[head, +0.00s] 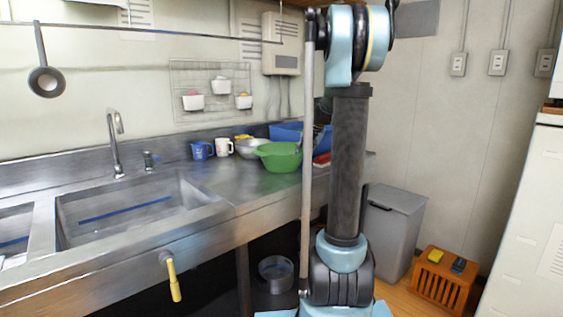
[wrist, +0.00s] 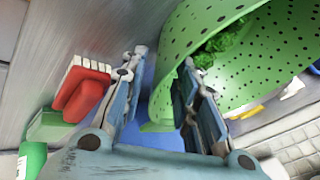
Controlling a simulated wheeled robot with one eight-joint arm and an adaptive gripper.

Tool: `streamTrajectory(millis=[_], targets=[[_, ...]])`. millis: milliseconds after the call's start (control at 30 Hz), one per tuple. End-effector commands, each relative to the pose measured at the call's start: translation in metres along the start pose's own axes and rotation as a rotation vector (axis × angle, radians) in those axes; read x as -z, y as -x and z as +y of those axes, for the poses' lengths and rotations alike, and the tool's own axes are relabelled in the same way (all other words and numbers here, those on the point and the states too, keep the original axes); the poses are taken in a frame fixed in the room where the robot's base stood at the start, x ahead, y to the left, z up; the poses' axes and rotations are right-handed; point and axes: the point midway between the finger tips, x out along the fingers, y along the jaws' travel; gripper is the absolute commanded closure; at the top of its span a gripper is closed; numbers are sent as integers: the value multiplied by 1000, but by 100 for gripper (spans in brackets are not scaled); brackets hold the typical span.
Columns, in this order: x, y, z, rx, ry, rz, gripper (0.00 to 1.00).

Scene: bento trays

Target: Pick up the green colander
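In the wrist view the perforated colander (wrist: 262,60) fills the upper right, tilted in the picture, with leafy greens (wrist: 225,45) inside. My gripper (wrist: 160,85) is open, its two fingers apart at the colander's near side. Part of the colander's wall shows between the fingers, and the right finger overlaps the colander in the picture. I cannot tell whether either finger touches it. In the head view my arm hides the gripper.
A blue basin (head: 287,131) stands behind the colander, with a grey bowl (head: 250,149), a white mug (head: 223,148) and a blue mug (head: 202,150) to the left. A red-handled brush (wrist: 82,95) lies close to my left finger. The sink (head: 130,207) is left.

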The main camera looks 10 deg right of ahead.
Motion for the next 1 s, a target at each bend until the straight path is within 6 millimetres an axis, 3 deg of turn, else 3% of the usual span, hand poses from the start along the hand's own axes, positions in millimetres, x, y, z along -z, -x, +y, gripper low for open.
streamTrajectory(millis=[233,367,767,1000], targets=[[0,-1,0,0,0,0,72],[0,-1,0,0,0,0,100],[0,0,0,0,-1,0,100],[8,20,-9,0,-1,0,100]])
